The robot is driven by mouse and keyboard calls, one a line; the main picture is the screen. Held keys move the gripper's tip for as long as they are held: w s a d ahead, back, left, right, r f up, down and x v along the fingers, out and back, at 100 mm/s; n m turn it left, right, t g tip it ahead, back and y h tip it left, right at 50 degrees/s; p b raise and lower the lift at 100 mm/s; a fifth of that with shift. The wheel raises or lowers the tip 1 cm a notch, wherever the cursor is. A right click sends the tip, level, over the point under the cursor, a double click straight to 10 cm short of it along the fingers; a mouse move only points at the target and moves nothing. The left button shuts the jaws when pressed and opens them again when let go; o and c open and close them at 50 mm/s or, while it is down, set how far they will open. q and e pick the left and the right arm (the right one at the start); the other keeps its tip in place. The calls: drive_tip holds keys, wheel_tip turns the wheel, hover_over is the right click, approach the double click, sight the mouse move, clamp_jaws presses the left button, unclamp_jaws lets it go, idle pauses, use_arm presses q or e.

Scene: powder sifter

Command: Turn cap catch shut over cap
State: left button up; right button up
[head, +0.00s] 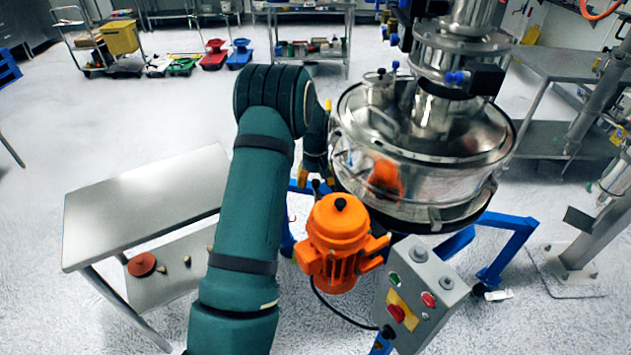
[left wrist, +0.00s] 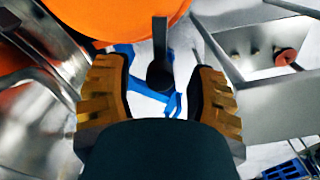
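The steel powder sifter (head: 425,140) stands right of centre in the head view, its round lid on top. My left gripper (head: 316,180) is low against the sifter's left side, just above the orange motor (head: 337,240), and is partly hidden by my arm. In the left wrist view its yellow-ribbed fingers (left wrist: 160,85) are apart. A dark bar with a rounded end (left wrist: 160,50) shows between them, with gaps on both sides; it may be the cap catch. I cannot make out the cap under it. My right gripper is not in view.
A blue frame (head: 508,250) supports the sifter.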

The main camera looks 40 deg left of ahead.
sight(315, 181)
use_arm(q)
wheel_tip(315, 181, up, 12)
idle(0.6)
idle(0.5)
